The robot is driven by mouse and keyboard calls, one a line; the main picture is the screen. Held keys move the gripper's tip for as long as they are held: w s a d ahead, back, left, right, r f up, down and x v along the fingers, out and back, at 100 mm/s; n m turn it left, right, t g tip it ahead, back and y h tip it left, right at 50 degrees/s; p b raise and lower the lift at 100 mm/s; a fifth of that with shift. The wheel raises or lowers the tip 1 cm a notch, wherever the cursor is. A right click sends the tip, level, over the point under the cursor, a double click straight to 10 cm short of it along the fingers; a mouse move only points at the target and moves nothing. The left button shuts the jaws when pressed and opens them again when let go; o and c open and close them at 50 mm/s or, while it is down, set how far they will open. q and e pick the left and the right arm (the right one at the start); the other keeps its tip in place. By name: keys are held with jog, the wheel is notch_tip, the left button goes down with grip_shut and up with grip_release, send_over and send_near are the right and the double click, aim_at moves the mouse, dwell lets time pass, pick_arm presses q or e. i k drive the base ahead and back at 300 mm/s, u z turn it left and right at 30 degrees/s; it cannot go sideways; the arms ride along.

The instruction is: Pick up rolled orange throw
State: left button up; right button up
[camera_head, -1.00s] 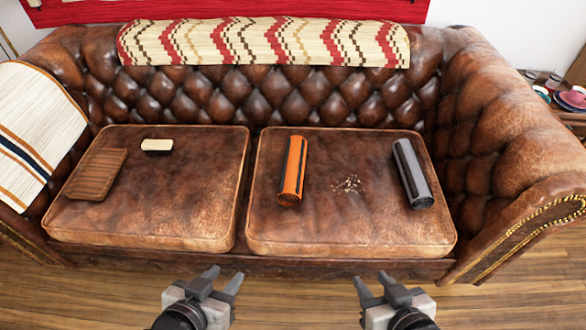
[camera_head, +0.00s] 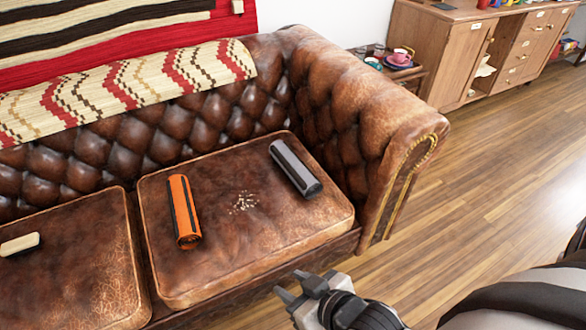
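The rolled orange throw (camera_head: 181,211), orange with dark stripes, lies on the right seat cushion (camera_head: 215,262) of a brown leather sofa, near that cushion's left side. My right gripper (camera_head: 295,286) is in front of the sofa, below and to the right of the throw and apart from it. Its fingers are spread with nothing visible between them. My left gripper is out of the picture.
A grey roll (camera_head: 295,168) lies at the right of the same cushion, with a patch of crumbs (camera_head: 243,203) between the rolls. The sofa's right arm (camera_head: 385,130) rises beside it. Wooden floor (camera_head: 480,190) is open to the right, before a wooden cabinet (camera_head: 450,55).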

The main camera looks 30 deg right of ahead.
aim_at(186, 228)
jog(key=z, duration=2.35)
jog(key=k, duration=0.9)
jog(key=u, duration=2.45)
jog(key=i, duration=1)
